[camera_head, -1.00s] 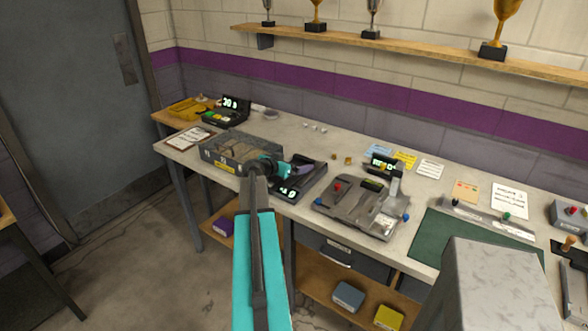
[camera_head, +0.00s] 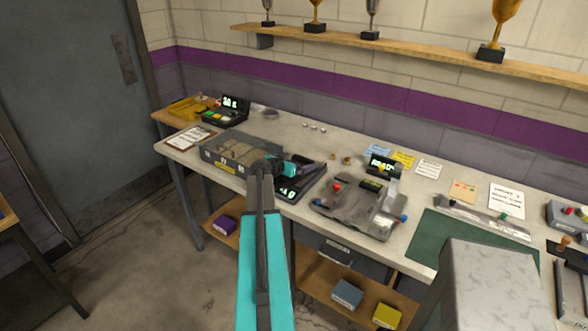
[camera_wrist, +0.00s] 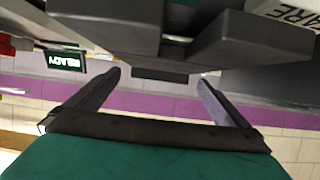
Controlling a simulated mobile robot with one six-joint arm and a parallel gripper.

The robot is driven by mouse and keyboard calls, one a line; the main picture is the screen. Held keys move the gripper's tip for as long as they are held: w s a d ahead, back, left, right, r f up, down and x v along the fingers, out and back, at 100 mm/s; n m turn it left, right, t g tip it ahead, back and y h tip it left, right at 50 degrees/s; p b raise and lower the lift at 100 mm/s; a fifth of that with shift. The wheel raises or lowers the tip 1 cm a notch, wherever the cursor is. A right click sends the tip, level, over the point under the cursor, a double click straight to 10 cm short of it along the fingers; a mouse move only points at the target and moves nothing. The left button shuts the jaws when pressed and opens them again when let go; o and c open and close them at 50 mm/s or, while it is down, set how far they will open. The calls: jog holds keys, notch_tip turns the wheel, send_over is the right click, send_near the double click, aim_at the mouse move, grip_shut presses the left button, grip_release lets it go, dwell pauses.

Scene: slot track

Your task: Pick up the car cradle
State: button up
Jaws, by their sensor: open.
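My gripper (camera_head: 309,168) is open over the dark unit with a lit display (camera_head: 285,193), between the grey bin and the grey knobbed device. In the wrist view my gripper (camera_wrist: 158,82) has its two fingers spread wide with nothing clamped. A dark grey block-like piece (camera_wrist: 160,72), probably the car cradle, shows between and just beyond the fingertips. I cannot tell whether they touch it. In the head view my wrist and fingers hide most of that spot, so I cannot make out the cradle there.
The grey bin (camera_head: 222,158) stands close at left. The grey device with red and blue knobs (camera_head: 355,209) stands at right, with a small display (camera_head: 384,165) behind it. A green mat (camera_head: 460,243) lies farther right. The table (camera_head: 290,138) behind is mostly clear.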

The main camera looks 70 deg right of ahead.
jog(key=shift+p+x, duration=0.6)
jog(key=shift+x, duration=0.8)
jog(key=c, duration=1.1)
jog(key=shift+r, duration=0.2)
jog(key=shift+r+b, duration=1.2)
jog(key=shift+r, duration=0.3)
jog(key=s+a+b, duration=0.1)
jog(key=a+b, duration=0.1)
jog(key=a, duration=0.3)
jog(key=a+r+b, duration=0.1)
jog(key=a, duration=0.4)
jog(key=s+a+b, duration=0.1)
jog(key=a+b, duration=0.1)
jog(key=a, duration=0.3)
jog(key=shift+s+a+r+b, duration=0.3)
jog(key=shift+a+r, duration=0.05)
jog(key=shift+a, duration=0.05)
